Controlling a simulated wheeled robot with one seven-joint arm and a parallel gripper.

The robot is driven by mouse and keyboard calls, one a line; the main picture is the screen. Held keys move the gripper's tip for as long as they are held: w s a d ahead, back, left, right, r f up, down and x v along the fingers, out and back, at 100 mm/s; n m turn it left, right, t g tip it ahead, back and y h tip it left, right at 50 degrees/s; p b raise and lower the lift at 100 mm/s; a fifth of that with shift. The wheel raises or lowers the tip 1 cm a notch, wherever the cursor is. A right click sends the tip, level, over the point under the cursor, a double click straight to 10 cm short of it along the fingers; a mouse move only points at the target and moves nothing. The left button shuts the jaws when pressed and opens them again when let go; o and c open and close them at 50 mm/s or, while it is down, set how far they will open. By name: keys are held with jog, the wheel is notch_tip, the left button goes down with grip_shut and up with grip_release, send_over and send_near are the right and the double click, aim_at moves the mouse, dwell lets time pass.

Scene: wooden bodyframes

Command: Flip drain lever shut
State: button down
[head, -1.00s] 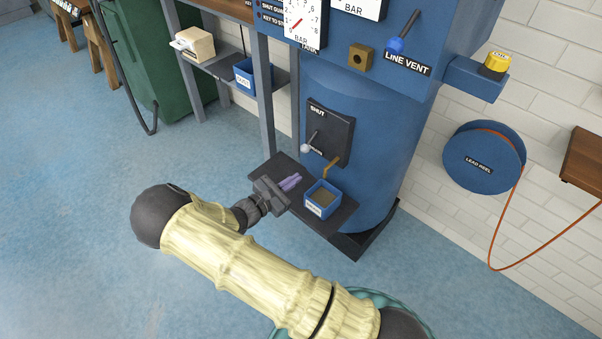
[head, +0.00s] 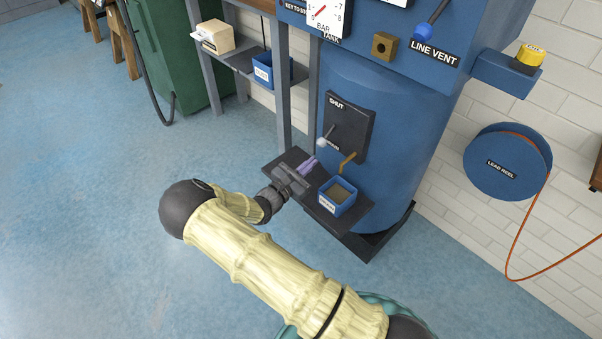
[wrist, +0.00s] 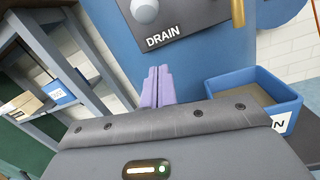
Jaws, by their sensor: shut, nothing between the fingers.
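The drain lever (head: 327,138) sits on a dark plate (head: 351,124) on the front of the blue tank. The plate reads SHUT at the top, and the lever's pale knob points down and left, near the lower label. In the wrist view the round grey knob (wrist: 145,10) shows at the top, above the word DRAIN. My gripper (head: 311,163) is below the knob, with its purple fingers together and empty. The fingers also show in the wrist view (wrist: 158,84), pointing toward the tank under the plate. They appear apart from the lever.
A brass spout (head: 347,163) hangs under the plate, above a blue bin (head: 337,197) on a dark shelf (head: 318,214) close to my gripper's right. A grey shelf frame (head: 283,95) with another blue bin (head: 264,72) stands to the left. Open floor lies left.

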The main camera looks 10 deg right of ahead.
aim_at(327, 135)
jog(key=r, duration=0.1)
jog(key=d+r+b, duration=0.1)
jog(key=w+d+r, duration=0.1)
jog(key=r, duration=0.1)
jog(key=shift+w+d+b, duration=0.1)
jog(key=shift+d+b, duration=0.15)
jog(key=shift+b, duration=0.05)
jog(key=shift+a+r, duration=0.1)
jog(key=shift+a, duration=0.05)
dwell(0.3)
jog(key=shift+p, duration=0.45)
